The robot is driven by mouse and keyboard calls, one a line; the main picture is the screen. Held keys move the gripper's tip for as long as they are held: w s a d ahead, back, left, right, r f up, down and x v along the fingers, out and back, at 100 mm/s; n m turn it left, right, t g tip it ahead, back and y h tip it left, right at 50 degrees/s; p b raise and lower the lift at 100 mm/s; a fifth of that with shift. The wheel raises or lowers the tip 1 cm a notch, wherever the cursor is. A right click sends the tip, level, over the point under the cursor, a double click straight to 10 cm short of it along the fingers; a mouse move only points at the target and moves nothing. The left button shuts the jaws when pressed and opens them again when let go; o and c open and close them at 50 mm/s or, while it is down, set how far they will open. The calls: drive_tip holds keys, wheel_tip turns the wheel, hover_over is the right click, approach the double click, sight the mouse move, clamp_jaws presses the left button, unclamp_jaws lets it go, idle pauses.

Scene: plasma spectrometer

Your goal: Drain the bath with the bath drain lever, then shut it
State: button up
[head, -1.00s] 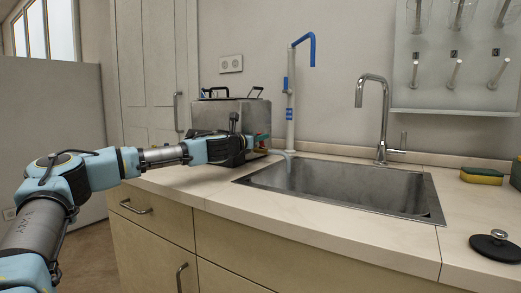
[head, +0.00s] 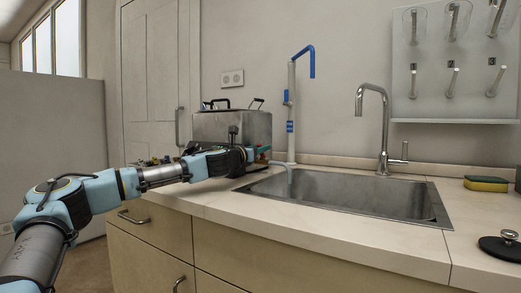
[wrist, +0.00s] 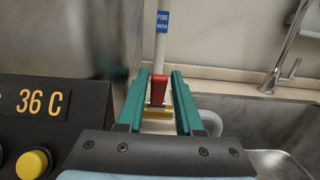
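The bath is a steel box (head: 232,126) with a lid and black handles, on the counter left of the sink. In the wrist view its black front panel (wrist: 30,120) reads 36 C. The bath drain lever is a red handle (wrist: 159,88) above a yellow part (wrist: 157,113). My gripper (wrist: 161,82) has its teal fingers on either side of the red lever, with what look like narrow gaps; contact is hard to judge. My gripper (head: 264,152) also shows in the head view, low at the bath's right front corner, where it hides most of the lever.
A sink (head: 345,192) lies right of the bath, with a grey hose (wrist: 211,122) leading to it. A white and blue pipe (head: 291,112) and a chrome tap (head: 384,128) stand behind. A sponge (head: 486,184) and black stopper (head: 503,248) lie at the right.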

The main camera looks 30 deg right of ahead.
drive_tip(key=v, duration=0.6)
drive_tip(key=shift+s+f, duration=0.1)
drive_tip(key=shift+s, duration=0.05)
drive_tip(key=shift+b+v, duration=0.35)
drive_tip(key=shift+v, duration=1.95)
drive_tip(key=s+d+f+m+g+y+p, duration=0.1)
drive_tip(key=s+d+f+m+g+p, duration=0.1)
drive_tip(key=s+d+m+p, duration=0.6)
drive_tip(key=s+d+f+m+g+y+p, duration=0.15)
drive_tip(key=d+m+p, duration=0.4)
drive_tip(key=m, duration=0.75)
drive_tip(key=w+a+r+m+y+p, duration=0.3)
drive_tip(key=w+a+r+m+p, duration=0.65)
drive_tip(key=a+m+p, duration=0.45)
drive_tip(key=shift+m+t+h, duration=0.25)
drive_tip(key=shift+m+t, duration=0.1)
drive_tip(key=shift+m, duration=0.15)
drive_tip(key=x, duration=1.2)
drive_tip(key=shift+w, duration=0.1)
